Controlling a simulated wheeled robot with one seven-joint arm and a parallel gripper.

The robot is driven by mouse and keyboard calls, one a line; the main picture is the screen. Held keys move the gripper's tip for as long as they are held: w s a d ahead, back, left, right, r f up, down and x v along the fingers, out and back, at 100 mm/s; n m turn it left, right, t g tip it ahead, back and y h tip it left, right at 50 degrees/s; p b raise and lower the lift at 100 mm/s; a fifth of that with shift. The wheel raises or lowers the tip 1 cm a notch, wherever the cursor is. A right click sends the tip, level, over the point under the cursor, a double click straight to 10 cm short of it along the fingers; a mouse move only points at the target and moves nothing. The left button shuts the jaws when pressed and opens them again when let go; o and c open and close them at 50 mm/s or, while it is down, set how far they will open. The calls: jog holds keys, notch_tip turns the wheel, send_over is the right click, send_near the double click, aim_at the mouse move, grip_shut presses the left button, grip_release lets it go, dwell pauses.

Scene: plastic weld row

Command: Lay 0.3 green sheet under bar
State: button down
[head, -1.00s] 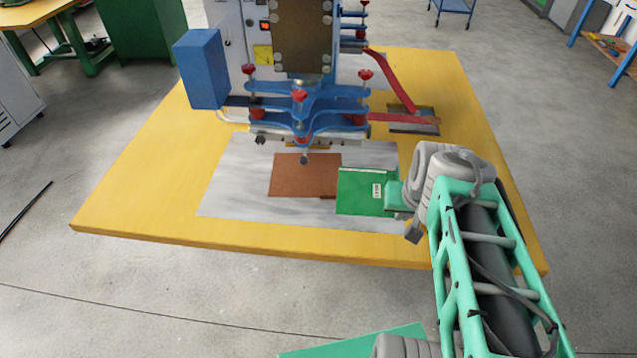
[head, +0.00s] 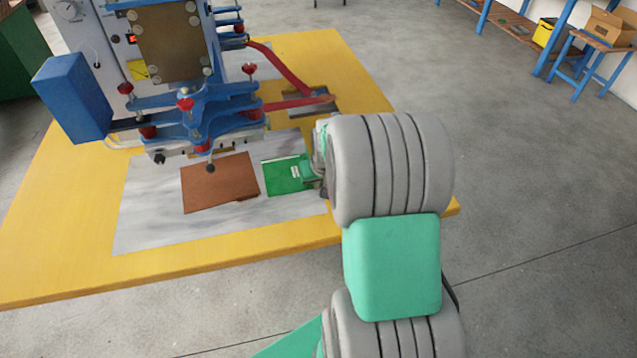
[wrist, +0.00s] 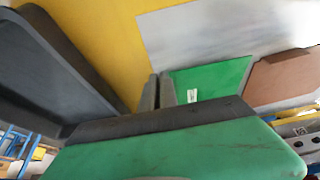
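The green sheet (head: 284,178), with a small white label too blurred to read, is over the grey mat, right of the brown sheet. It also shows in the wrist view (wrist: 215,78). My gripper (head: 318,178) is at its right edge, mostly hidden by my wrist. In the wrist view my gripper's fingers (wrist: 158,92) stand close together at the sheet's edge; whether they pinch it is unclear. The blue bar assembly (head: 190,118) of the welder is above and behind the brown sheet, and the green sheet lies to its front right.
The brown sheet (head: 220,184) lies on the grey mat (head: 150,215) on the yellow table (head: 60,265). A blue box (head: 73,98) juts from the machine's left. A red lever (head: 285,72) stands behind the green sheet. The front left of the mat is clear.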

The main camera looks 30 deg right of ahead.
jog(key=shift+f, duration=0.45)
jog(key=c, duration=1.6)
grip_release()
jog(key=shift+r, duration=0.1)
jog(key=shift+c, duration=0.2)
